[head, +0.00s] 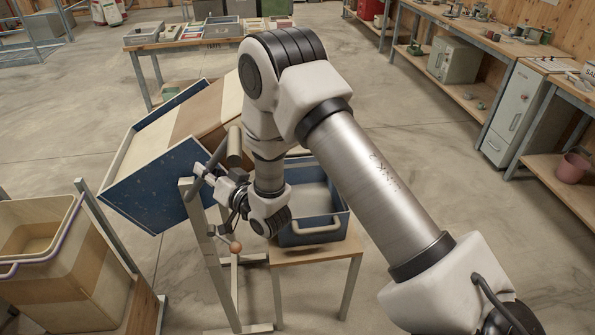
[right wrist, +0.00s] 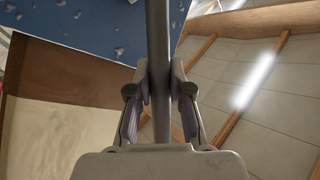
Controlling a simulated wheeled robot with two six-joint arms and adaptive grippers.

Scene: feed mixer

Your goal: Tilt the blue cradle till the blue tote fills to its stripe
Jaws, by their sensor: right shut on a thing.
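The blue cradle (head: 158,190) is tilted on a wooden stand at centre left, with brown and cream surfaces beside its blue side. Its blue underside also shows in the right wrist view (right wrist: 95,25). My right gripper (head: 218,187) is shut on a grey bar (right wrist: 158,60) at the cradle's near right side. The blue tote (head: 340,222) stands upright on a small wooden table, right of the cradle, partly hidden by my right arm. Its visible inside looks pale grey; I cannot make out its stripe or fill level. My left gripper is out of view.
A beige bin (head: 65,265) with a purple-edged rim stands on a wooden support at the left. A workbench with trays (head: 210,32) is behind. A long bench (head: 500,45) runs along the right wall. The floor between is mostly clear.

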